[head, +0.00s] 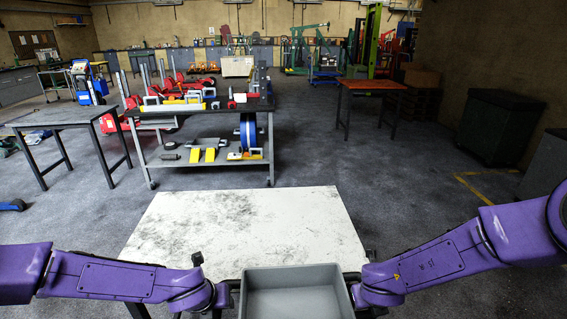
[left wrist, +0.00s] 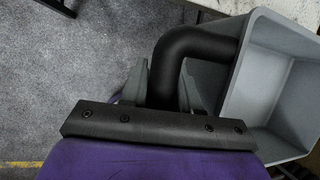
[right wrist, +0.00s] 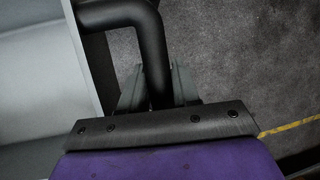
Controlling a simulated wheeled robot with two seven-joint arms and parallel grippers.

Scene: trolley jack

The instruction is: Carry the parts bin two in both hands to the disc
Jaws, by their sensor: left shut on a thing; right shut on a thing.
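The grey parts bin (head: 293,278) is empty and sits at the bottom middle of the head view, in front of the white worn tabletop. My left gripper (head: 226,296) is at its left side, and my right gripper (head: 360,296) is at its right side. In the left wrist view the fingers are closed around a black bent handle on the bin (left wrist: 243,80). In the right wrist view the other black handle is between the fingers, beside the bin (right wrist: 45,75). I cannot make out a disc with certainty in any view.
The white tabletop (head: 235,225) lies just ahead. Beyond it stands a dark trolley (head: 205,113) loaded with tools and parts. A grey table (head: 65,118) is at left, an orange-topped table (head: 372,87) at back right, and a dark cabinet (head: 498,128) at right. Open floor (head: 400,175) lies right of centre.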

